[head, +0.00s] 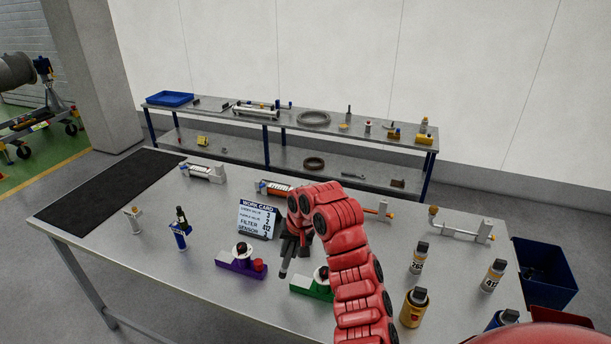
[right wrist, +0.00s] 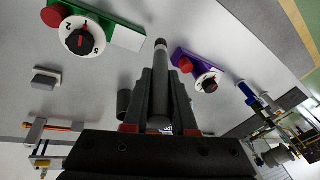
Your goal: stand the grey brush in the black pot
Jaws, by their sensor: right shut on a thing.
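My right gripper (head: 291,246) is shut on the grey brush (head: 284,268), above the table between the purple and green blocks. The brush's dark grey shaft points down in the head view, with a lighter band near its end in the right wrist view (right wrist: 160,58). The gripper fingers (right wrist: 160,95) stand on both sides of it. A dark short cylinder, seemingly the black pot (right wrist: 123,102), stands beside the gripper, left of it in the right wrist view. In the head view the gripper and arm mostly hide that spot. My left gripper is not in view.
A purple block (head: 240,263) and a green block (head: 312,286), each with a dial and red knob, flank the gripper. A work card (head: 257,220) stands behind. Bottles (head: 418,257) stand at right.

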